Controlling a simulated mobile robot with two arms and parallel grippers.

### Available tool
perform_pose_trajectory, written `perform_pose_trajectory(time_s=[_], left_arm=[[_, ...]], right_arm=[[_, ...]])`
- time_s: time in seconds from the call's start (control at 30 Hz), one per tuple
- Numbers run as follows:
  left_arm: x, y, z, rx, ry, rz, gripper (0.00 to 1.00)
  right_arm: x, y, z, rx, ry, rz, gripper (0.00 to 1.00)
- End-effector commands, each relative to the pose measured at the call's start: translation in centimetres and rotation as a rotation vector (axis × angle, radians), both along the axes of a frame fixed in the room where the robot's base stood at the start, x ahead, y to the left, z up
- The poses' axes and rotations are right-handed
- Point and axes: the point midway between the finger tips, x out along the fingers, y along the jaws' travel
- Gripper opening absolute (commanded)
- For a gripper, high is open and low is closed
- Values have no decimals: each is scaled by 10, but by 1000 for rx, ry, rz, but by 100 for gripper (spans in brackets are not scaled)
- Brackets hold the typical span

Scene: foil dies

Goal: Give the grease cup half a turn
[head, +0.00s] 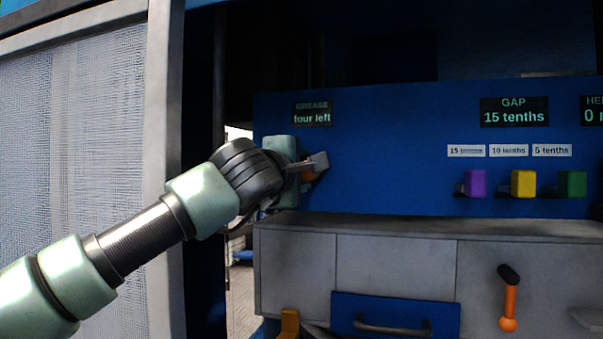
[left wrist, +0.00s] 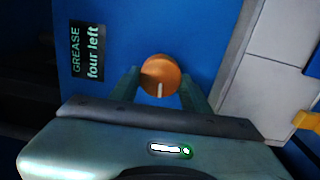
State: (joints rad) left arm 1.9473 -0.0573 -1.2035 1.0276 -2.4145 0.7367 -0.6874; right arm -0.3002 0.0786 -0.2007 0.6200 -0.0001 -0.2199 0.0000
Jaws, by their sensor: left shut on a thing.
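The grease cup is a round orange-brown knob with a pale line on its face. It sits between my left gripper's fingers in the left wrist view (left wrist: 160,72). In the head view only a small orange part of the cup (head: 309,175) shows behind my gripper. My left gripper (head: 312,166) is shut on the cup, one finger on each side of it. A dark sign (head: 312,113) above the cup reads "GREASE four left". My right gripper is in neither view.
The blue panel (head: 400,150) bears a "GAP 15 tenths" sign (head: 514,112) and purple (head: 475,183), yellow (head: 523,184) and green (head: 572,184) blocks. Below are a grey ledge (head: 430,227), a blue drawer (head: 395,318) and an orange lever (head: 509,300). A mesh door (head: 75,150) stands left.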

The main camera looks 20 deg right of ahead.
Motion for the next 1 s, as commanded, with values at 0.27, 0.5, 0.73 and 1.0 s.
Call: perform_pose_trajectory(time_s=[0.27, 0.5, 0.73, 1.0], left_arm=[[0, 0, 2, 221, -149, 1, 6], [0, 0, 2, 410, -276, 1, 6], [0, 0, 3, 592, -398, 1, 6], [-1, -1, 4, 803, -540, -1, 6]], right_arm=[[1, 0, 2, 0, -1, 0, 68], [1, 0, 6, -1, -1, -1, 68], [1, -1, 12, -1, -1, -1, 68], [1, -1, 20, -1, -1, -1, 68]])
